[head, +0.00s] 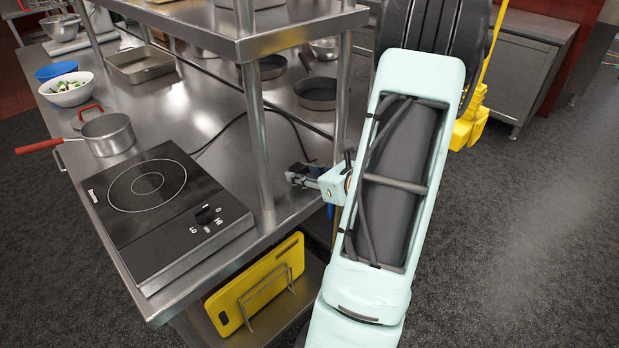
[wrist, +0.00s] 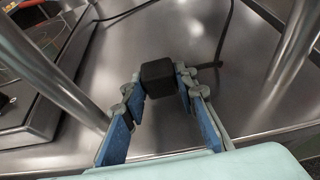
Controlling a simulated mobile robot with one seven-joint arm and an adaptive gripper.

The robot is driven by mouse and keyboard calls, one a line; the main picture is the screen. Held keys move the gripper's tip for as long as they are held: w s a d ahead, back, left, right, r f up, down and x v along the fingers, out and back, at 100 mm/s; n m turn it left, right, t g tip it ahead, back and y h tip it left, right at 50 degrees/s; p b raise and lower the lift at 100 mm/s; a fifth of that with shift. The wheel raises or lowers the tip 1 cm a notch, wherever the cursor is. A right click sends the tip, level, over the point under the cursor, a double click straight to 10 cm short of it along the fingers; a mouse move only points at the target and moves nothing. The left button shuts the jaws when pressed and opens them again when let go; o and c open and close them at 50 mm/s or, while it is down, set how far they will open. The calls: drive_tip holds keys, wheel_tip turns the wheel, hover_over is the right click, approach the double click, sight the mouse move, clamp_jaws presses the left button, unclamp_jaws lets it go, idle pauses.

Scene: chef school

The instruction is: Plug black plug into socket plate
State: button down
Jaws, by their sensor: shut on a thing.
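The black plug (wrist: 158,77) is a dark block between the fingertips of my gripper (wrist: 160,88) in the wrist view. The blue-padded fingers are shut on its sides, just above the steel counter; whether it touches the counter is unclear. A black cord (wrist: 222,40) runs from near the plug toward the top of the wrist view. In the head view my gripper (head: 300,177) is small, at the counter's right side by the shelf posts, and the plug is hard to make out there. I cannot make out the socket plate in either view.
Steel posts (head: 257,135) (wrist: 292,45) stand close on both sides of my gripper. A black cooktop (head: 150,190) is to the left, with a red-handled pot (head: 108,134) behind it. A shelf (head: 270,42) hangs above the counter. Yellow boards (head: 235,295) stand below.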

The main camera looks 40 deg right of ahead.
sight(291, 170)
drive_tip(key=shift+b+x, duration=0.9)
drive_tip(key=shift+x, duration=1.3)
drive_tip(key=c, duration=1.5)
unclamp_jaws()
drive_tip(key=shift+o, duration=0.2)
drive_tip(key=a+v, duration=0.1)
drive_tip(key=v, duration=1.1)
drive_tip(key=shift+d, duration=0.5)
drive_tip(key=shift+r, duration=0.15)
